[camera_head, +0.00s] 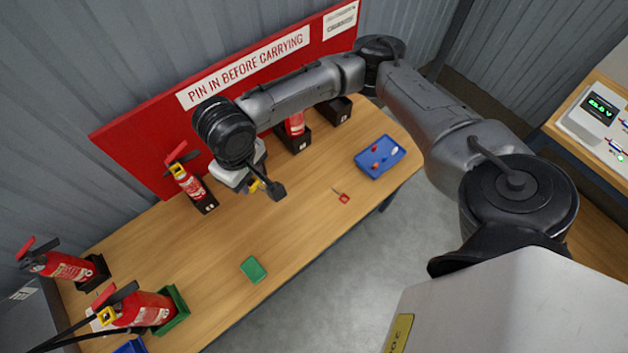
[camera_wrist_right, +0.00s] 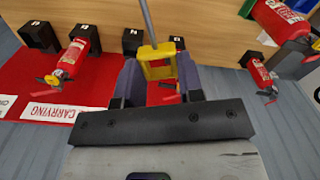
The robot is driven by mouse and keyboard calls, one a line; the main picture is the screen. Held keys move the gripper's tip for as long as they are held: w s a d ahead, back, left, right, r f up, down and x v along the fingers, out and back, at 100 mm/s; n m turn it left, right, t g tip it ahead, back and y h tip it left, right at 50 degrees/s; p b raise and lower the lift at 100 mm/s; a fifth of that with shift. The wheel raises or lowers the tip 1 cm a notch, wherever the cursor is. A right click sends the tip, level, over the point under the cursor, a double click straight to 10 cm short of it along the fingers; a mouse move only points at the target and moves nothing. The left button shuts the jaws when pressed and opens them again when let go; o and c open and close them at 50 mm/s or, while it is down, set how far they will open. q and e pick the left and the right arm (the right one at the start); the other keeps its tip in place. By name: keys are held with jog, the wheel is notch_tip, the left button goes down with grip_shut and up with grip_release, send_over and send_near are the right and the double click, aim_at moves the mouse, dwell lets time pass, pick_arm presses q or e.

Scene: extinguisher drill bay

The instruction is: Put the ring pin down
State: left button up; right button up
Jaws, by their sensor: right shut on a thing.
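My right gripper (camera_head: 266,187) is above the wooden table, in front of an upright extinguisher on a black stand. In the right wrist view the right gripper (camera_wrist_right: 157,82) is shut on the yellow ring pin (camera_wrist_right: 148,68). The yellow ring is between the two fingers and the grey shaft sticks out beyond them, towards the top of the picture. In the head view only a little yellow of the ring pin (camera_head: 256,186) shows beside the dark fingers. The pin is held clear of the table. My left gripper is not in view.
A green flat piece (camera_head: 254,270), a small red tag (camera_head: 343,198) and a blue tray (camera_head: 366,170) with small pieces are on the table (camera_head: 300,225). The table's middle is mostly clear.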

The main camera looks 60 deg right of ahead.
jog(key=d+f+m+b, duration=0.1)
jog(key=d+f+b, duration=0.4)
jog(key=f+b, duration=0.65)
jog(key=d+f+m+b, duration=0.2)
jog(key=d+f+b, duration=0.35)
jog(key=f, duration=1.05)
jog(key=d+f+m+b, duration=0.1)
jog(key=d+f+b, duration=0.3)
jog(key=f+b, duration=0.75)
jog(key=b, duration=0.2)
send_over(267, 208)
jog(key=shift+t, duration=0.3)
notch_tip(267, 208, down, 10)
jog(key=shift+s+r, duration=0.1)
jog(key=shift+r, duration=0.1)
jog(key=shift+f+b, duration=0.7)
jog(key=shift+f, duration=1.3)
jog(key=shift+f, duration=0.1)
jog(key=o, duration=1)
